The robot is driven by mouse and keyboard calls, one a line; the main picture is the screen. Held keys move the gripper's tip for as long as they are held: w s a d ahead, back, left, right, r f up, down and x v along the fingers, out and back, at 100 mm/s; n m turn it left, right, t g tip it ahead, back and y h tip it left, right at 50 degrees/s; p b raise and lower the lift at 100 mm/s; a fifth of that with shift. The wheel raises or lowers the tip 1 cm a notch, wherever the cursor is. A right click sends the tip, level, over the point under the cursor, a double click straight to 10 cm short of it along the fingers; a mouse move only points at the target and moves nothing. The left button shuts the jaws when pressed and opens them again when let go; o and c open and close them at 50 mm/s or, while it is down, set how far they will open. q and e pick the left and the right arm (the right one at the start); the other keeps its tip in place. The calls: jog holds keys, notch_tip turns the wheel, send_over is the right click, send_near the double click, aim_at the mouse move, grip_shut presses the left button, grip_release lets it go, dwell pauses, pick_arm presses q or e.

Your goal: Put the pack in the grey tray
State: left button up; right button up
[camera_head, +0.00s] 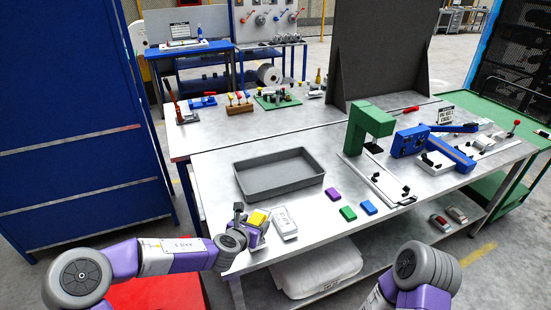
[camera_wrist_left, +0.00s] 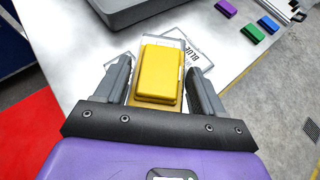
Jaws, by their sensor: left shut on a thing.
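The yellow pack (camera_head: 258,218) is between the fingers of my left gripper (camera_head: 250,222), near the front edge of the table. In the left wrist view the yellow pack (camera_wrist_left: 158,74) sits between the two grey fingers of my left gripper (camera_wrist_left: 160,82), which is shut on it. The grey tray (camera_head: 278,186) is on the table just beyond the gripper, and its inside looks empty. Its near corner shows in the left wrist view (camera_wrist_left: 118,14). My right arm shows at the lower right of the head view, but its gripper is out of view.
A white printed card (camera_head: 284,223) lies right of the pack. Purple (camera_head: 333,194), green (camera_head: 348,213) and blue (camera_head: 368,207) blocks lie right of the tray. Bare table lies left of the tray.

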aim_at(271, 214)
pick_arm(q)
jog(key=shift+w+d+f+m+g+h+b, duration=0.2)
jog(key=shift+w+d+m+g+h+b, duration=0.45)
jog(key=shift+w+d+m+h, duration=0.85)
jog(key=shift+w+d+m+g+h, duration=0.35)
jog(key=shift+w+d+m+h, duration=0.2)
jog(key=shift+d+m, duration=0.25)
jog(key=shift+w+d+r+m+g+h+b, duration=0.1)
jog(key=shift+w+d+m+g+h+b, duration=0.3)
jog(key=shift+m, duration=0.2)
jog(key=shift+w+d+m+g+h+b, duration=0.35)
jog(key=shift+m+g+h, duration=0.15)
jog(key=shift+m+g, duration=0.25)
jog(key=shift+w+d+m+g+h+b, duration=0.4)
jog(key=shift+m+g, duration=0.25)
jog(key=shift+m, duration=0.2)
